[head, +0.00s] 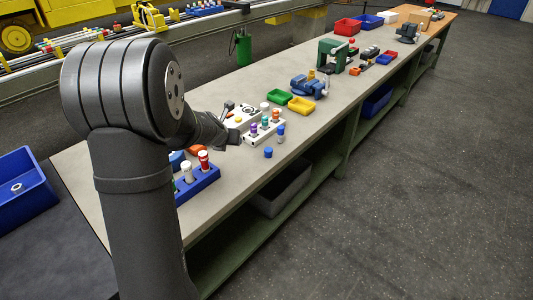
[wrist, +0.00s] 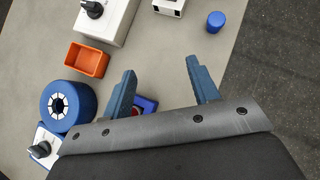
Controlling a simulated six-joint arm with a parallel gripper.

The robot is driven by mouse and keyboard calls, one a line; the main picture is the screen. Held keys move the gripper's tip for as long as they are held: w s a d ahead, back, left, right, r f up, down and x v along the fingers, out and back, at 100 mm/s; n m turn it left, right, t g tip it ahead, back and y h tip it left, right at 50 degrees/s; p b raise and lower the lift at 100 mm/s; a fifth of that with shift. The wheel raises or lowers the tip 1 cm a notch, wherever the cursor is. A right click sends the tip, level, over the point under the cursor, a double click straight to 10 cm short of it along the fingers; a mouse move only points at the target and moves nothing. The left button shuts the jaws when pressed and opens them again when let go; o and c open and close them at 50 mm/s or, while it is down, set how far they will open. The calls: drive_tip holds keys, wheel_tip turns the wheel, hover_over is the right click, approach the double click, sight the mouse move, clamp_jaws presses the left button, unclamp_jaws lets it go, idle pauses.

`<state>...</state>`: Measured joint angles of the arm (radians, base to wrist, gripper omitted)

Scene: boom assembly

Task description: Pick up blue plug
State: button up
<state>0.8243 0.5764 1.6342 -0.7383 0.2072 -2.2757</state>
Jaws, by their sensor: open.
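A small blue cylinder (head: 268,152), which looks like a blue plug, stands alone on the grey bench in the head view. It also shows at the top right of the wrist view (wrist: 215,21). A second blue-topped plug (head: 281,132) stands by the white rack (head: 262,134) with purple, teal and orange plugs. In the wrist view my gripper (wrist: 161,66) is open, with bare bench between its fingers. It is apart from the blue cylinder, which lies beyond and right of the fingertips. In the head view my arm hides most of the gripper.
A blue rack (head: 202,183) with several plugs stands near my arm. The wrist view shows an orange bin (wrist: 87,60), a blue roll (wrist: 68,105) and a white box with a black knob (wrist: 108,22). The bench's right edge is near the cylinder.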

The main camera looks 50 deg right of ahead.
drive_tip(key=m+g, duration=0.1)
drive_tip(key=m, duration=0.1)
approach(268, 149)
drive_tip(key=x, duration=0.5)
drive_tip(key=shift+d, duration=0.1)
drive_tip(key=shift+x, duration=2.65)
drive_tip(key=c, duration=1)
drive_tip(key=shift+c, duration=0.2)
